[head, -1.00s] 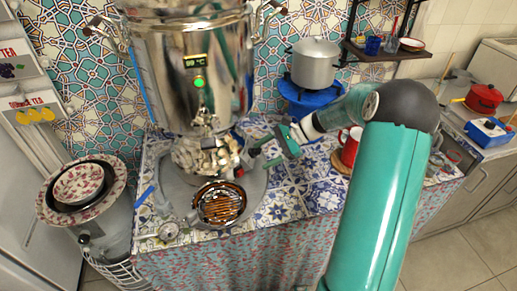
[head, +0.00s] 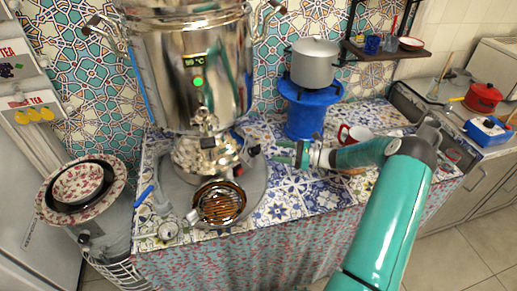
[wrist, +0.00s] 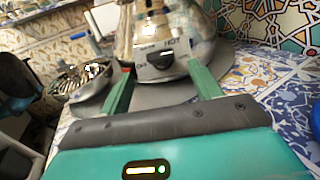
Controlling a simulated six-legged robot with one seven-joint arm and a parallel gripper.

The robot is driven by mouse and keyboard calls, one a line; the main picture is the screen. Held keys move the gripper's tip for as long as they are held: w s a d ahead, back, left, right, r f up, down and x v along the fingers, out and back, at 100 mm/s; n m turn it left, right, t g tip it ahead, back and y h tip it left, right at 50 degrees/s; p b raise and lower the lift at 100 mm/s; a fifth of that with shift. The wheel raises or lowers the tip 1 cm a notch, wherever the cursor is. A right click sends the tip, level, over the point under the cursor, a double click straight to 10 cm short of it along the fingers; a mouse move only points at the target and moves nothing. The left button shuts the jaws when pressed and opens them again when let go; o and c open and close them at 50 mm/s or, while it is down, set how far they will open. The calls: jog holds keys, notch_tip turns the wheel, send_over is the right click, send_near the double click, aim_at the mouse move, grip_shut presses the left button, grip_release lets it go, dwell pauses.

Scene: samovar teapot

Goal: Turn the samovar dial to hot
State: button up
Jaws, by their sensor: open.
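The silver samovar (head: 195,75) stands on a round grey tray (head: 258,185), with a lit display and green light on its front. Its dial (wrist: 160,60) is a black knob with a white mark on a grey panel, in the wrist view. "HOT" is printed above the knob to the right; the label to the left is too small to read. In the head view the dial (head: 253,151) is a small dark shape at the samovar's right side. My gripper (wrist: 160,72) is open, one green finger on each side of the knob and short of it. In the head view my gripper (head: 278,152) points left at the dial.
A blue burner stand (head: 308,108) holds a pot (head: 314,64) behind my arm. A red mug (head: 354,136) stands close to my forearm. Stacked bowls (head: 80,187) are at the left.

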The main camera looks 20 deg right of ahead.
aim_at(260, 148)
jog(key=x, duration=0.8)
jog(key=shift+w+a, duration=0.2)
jog(key=shift+a, duration=0.05)
jog(key=shift+c, duration=0.2)
jog(key=c, duration=0.9)
